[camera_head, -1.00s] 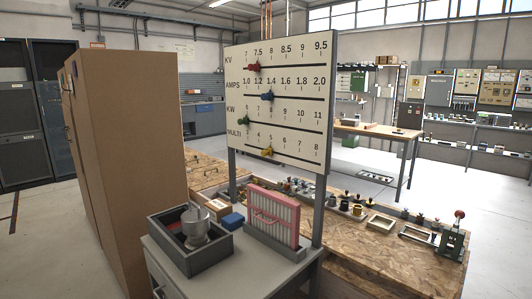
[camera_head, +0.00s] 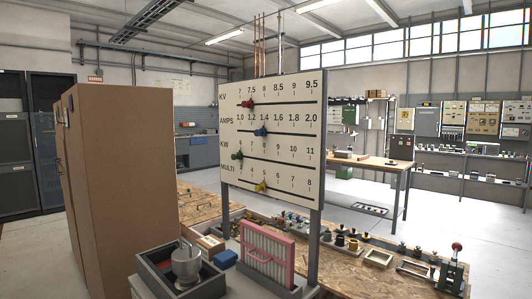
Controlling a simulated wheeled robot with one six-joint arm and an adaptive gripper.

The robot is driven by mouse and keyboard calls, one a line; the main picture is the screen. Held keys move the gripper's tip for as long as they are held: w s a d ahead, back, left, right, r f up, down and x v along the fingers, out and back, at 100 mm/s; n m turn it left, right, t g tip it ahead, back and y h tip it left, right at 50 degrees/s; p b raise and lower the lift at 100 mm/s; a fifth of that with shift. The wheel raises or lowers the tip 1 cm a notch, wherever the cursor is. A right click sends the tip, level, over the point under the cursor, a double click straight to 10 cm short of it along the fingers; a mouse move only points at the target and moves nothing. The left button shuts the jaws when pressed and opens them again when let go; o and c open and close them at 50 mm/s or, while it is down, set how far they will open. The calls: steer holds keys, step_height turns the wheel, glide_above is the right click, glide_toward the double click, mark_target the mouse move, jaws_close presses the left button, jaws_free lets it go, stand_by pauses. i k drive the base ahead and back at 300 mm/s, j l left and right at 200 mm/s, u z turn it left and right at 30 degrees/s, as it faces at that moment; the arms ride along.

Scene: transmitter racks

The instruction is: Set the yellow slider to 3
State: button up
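The yellow slider (camera_head: 261,187) sits on the lowest track of the white scale board (camera_head: 305,150), the row marked MULTI. It stands under about the 5 mark, left of the track's middle. The row's numbers rise to the right, up to 8; the low end is small and hard to read. A red slider (camera_head: 247,104), a blue slider (camera_head: 261,131) and a green slider (camera_head: 237,155) sit on the KV, AMPS and KW tracks above. My gripper is not in view.
The board stands on grey posts behind a small cabinet bearing a dark tray (camera_head: 152,268) with a metal pot and a pink rack (camera_head: 267,250). A tall brown cabinet (camera_head: 125,170) stands at left. A wooden bench (camera_head: 345,277) with small parts extends right. Open floor lies beyond.

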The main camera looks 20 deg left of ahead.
mark_target(262, 187)
steer(key=i+j+u, duration=0.1)
steer(key=u, duration=0.25)
steer(key=i+j+u, duration=0.15)
steer(key=u, duration=0.2)
steer(key=i+j+u, duration=0.15)
steer(key=u, duration=0.2)
